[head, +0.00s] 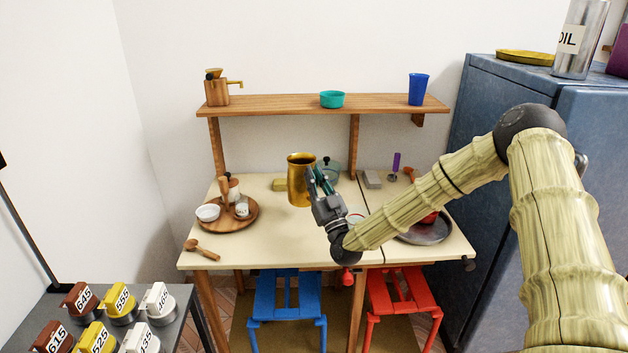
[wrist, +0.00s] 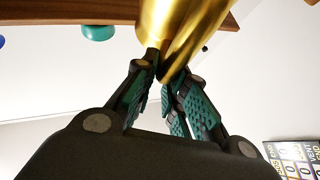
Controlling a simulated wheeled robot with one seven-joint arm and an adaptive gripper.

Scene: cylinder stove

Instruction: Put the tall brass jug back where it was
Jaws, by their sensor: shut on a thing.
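The tall brass jug (head: 300,180) is upright at the middle of the table, in front of the shelf's back wall. My gripper (head: 318,180) comes at it from the right and is shut on it. In the wrist view my gripper (wrist: 163,68) has its green-padded fingers closed at the jug's handle, with the shiny gold jug (wrist: 160,20) just beyond the fingertips. I cannot tell whether the jug's base touches the table.
The shelf (head: 285,104) holds a teal bowl (head: 332,99) and blue cup (head: 418,89).

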